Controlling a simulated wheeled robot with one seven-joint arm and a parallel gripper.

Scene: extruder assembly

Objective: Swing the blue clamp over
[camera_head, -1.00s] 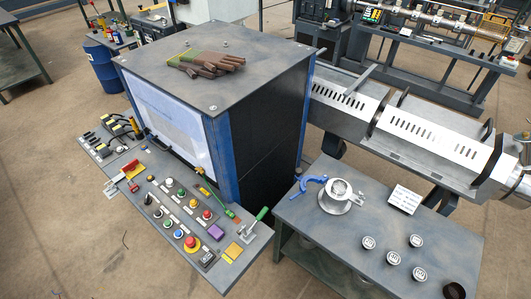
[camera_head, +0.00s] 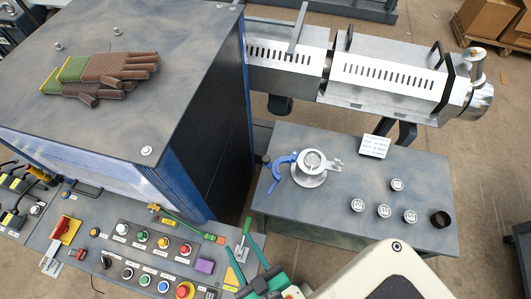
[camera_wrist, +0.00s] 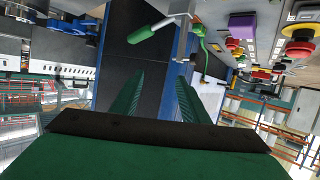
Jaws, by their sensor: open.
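The blue clamp (camera_head: 283,172) is a curved arm on the left side of a silver flanged fitting (camera_head: 312,160) on the side table. It stands swung open, apart from most of the fitting's rim. A silver lug sticks out on the fitting's right side. My gripper (camera_head: 243,256) has green fingers and is at the bottom of the head view, over the panel's right end, well below and left of the clamp. In the wrist view the fingers (camera_wrist: 155,95) are apart with nothing between them.
A green-handled toggle clamp (camera_head: 246,232) stands at the panel corner close to my fingers; its handle also shows in the wrist view (camera_wrist: 153,27). The tall cabinet (camera_head: 195,120) borders the table.

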